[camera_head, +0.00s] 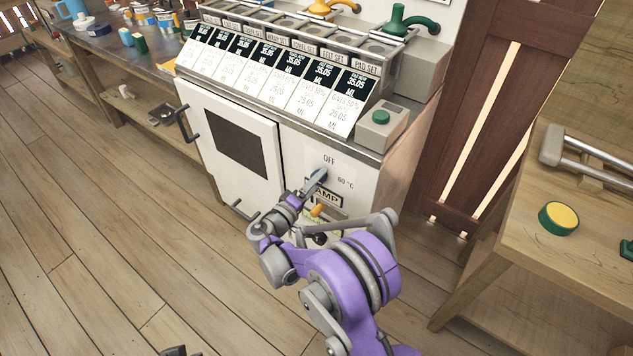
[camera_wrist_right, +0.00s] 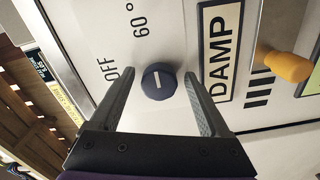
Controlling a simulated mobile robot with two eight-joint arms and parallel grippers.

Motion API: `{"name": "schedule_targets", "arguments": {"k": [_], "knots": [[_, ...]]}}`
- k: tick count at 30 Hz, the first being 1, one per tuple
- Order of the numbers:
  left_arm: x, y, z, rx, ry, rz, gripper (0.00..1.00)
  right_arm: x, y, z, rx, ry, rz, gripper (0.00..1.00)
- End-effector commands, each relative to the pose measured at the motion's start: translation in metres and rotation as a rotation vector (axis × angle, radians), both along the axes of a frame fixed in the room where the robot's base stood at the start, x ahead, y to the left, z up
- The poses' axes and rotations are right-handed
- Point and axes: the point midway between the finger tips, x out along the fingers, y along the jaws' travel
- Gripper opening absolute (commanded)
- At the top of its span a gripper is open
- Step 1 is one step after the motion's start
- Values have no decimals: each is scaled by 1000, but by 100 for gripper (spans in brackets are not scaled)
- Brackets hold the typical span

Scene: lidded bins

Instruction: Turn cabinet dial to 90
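The cabinet dial (camera_wrist_right: 158,81) is a dark blue round knob with a short white mark on the white cabinet front. In the right wrist view, OFF and 60° are printed beside it, and the mark lies roughly in line with OFF. My right gripper (camera_wrist_right: 159,76) is open, with one finger on each side of the dial; gaps show between fingers and knob. In the head view my right gripper (camera_head: 319,176) is at the panel below OFF and largely hides the dial. A small dark part at the bottom edge may be my left gripper (camera_head: 174,351).
A DAMP label (camera_wrist_right: 217,51) and an orange knob (camera_wrist_right: 284,66) sit beside the dial. The cabinet door (camera_head: 238,150) with a dark window is to the left. A wooden table (camera_head: 590,225) with a yellow button stands at the right. The floor in front is clear.

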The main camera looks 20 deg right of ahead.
Motion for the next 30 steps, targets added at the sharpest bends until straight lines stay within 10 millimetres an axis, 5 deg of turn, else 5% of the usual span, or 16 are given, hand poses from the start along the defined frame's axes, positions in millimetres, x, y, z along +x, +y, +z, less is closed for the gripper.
{"name": "schedule_targets", "arguments": {"k": [11, 30], "knots": [[0, 0, 1, 0, 0, 0, 0, -3, 5, 0, -1, 0, 2, 83], [-1, 0, 11, 0, -4, 0, 0, -65, 83, 0, 0, 0, 1, 83]]}}
